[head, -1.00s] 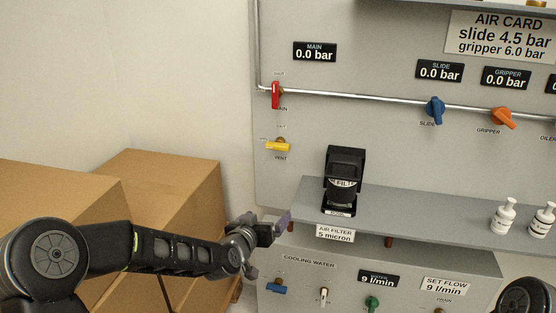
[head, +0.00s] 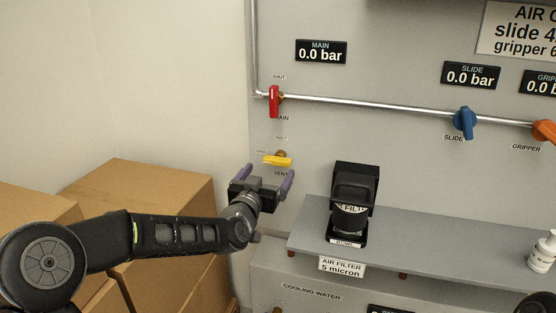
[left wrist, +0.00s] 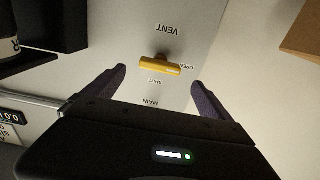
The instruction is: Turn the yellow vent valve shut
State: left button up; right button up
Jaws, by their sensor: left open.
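The yellow vent valve (head: 277,160) is on the grey panel below the red main valve (head: 274,100). Its handle lies roughly level, with a SHUT label above it and a VENT label below. In the left wrist view the yellow handle (left wrist: 160,66) appears between the finger directions, its right end near the OPEN label. My left gripper (head: 266,178) is open and empty, just below and in front of the valve, with its purple fingers pointing toward the panel. In the left wrist view no contact shows between the fingers (left wrist: 158,80) and the handle. My right gripper is out of view.
The air filter (head: 351,200) stands on a grey shelf (head: 420,235) to the right of my gripper. A pipe (head: 380,107) runs across the panel to the blue slide valve (head: 465,121). Cardboard boxes (head: 160,190) stand at the left.

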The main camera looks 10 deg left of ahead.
aim_at(276, 163)
pick_arm(q)
jog(key=shift+w+d+f, duration=0.1)
jog(key=shift+w+d, duration=0.05)
jog(key=shift+w, duration=1.85)
jog(key=shift+w+d, duration=0.15)
jog(key=shift+w, duration=1.8)
jog(key=c, duration=1.4)
